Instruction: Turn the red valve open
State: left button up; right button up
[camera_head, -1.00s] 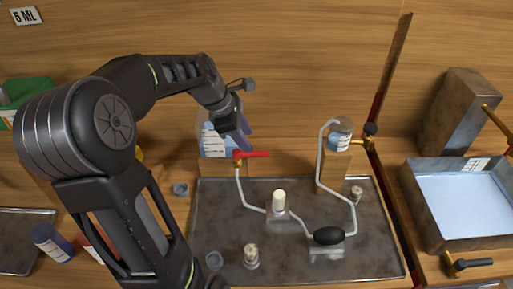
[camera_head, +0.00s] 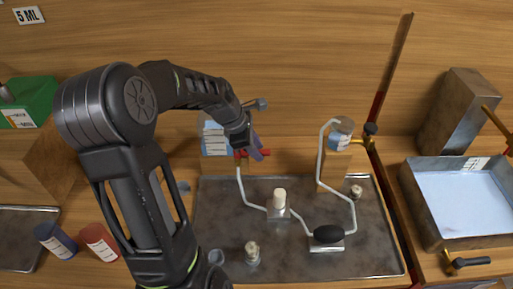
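The red valve (camera_head: 239,156) sits at the top of a pale tube, in front of a labelled clear bottle (camera_head: 214,138) at the back left of the dark tray. Its red handle points right, and its middle is hidden behind my gripper; a bit of red shows on either side. My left gripper (camera_head: 257,149) comes down from above with a purplish finger across the handle. Whether it touches the handle or is closed on it, I cannot tell. My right gripper is not in view.
The dark tray (camera_head: 320,262) holds tubing, a white-capped fitting (camera_head: 279,200), a black bulb (camera_head: 328,234) and small glass vials. A small bottle (camera_head: 340,138) stands at the back right. A water-filled metal basin (camera_head: 432,222) is at the right. Red and blue jars lie at the left.

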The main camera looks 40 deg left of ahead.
pick_arm(q)
grip_shut()
dwell(1.1)
